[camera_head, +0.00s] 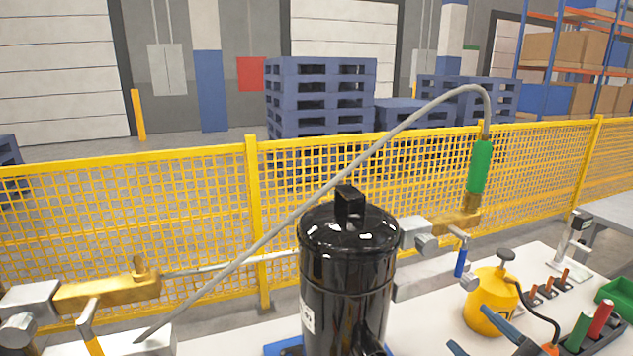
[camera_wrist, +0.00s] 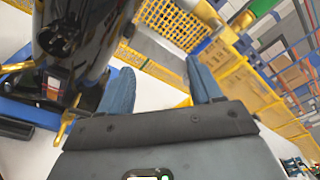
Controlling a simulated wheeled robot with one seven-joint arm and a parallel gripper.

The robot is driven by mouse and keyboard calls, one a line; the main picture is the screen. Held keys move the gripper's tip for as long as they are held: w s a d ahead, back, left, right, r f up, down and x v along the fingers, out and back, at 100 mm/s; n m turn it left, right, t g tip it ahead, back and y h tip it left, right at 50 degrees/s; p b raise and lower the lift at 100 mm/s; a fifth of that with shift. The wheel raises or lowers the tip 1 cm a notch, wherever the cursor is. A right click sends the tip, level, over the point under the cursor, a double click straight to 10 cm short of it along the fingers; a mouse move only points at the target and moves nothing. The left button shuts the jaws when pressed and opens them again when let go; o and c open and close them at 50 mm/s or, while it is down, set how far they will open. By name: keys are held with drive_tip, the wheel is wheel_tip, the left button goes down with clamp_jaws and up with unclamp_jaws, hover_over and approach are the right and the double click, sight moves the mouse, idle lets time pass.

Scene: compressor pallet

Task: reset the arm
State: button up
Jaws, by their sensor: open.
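My gripper (camera_wrist: 160,84) is open, with its two blue fingers wide apart and nothing between them. In the head view, two blue finger shapes of my gripper (camera_head: 468,326) show at the bottom edge, right of the black compressor (camera_head: 346,262). The compressor stands upright and shows at the upper left of the wrist view (camera_wrist: 78,35), beside the left finger and seemingly apart from it. The rest of my arm is out of the head view.
A white table holds a yellow canister (camera_head: 491,300), a green bin (camera_head: 615,295) and red and green cylinders. A yellow mesh fence (camera_head: 200,195) stands behind.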

drive_tip(key=s+f+n+h, duration=0.1)
drive_tip(key=s+f+n, duration=0.2)
drive_tip(key=s, duration=0.3)
drive_tip(key=s+f+n+g+h, duration=0.1)
drive_tip(key=s+f+n, duration=0.1)
drive_tip(key=s+n, duration=0.35)
drive_tip(key=s+f+n+h, duration=0.2)
drive_tip(key=s+f, duration=0.1)
drive_tip(key=s, duration=0.5)
drive_tip(key=s+a+r+n, duration=0.1)
drive_tip(key=s+r+n, duration=0.1)
drive_tip(key=s+n, duration=0.5)
drive_tip(key=s+a+r+n, duration=0.2)
drive_tip(key=s+n, duration=0.4)
drive_tip(key=s, duration=0.4)
drive_tip(key=shift+r+n+g, duration=0.35)
drive_tip(key=shift+r+g, duration=0.05)
drive_tip(key=shift+c, duration=0.2)
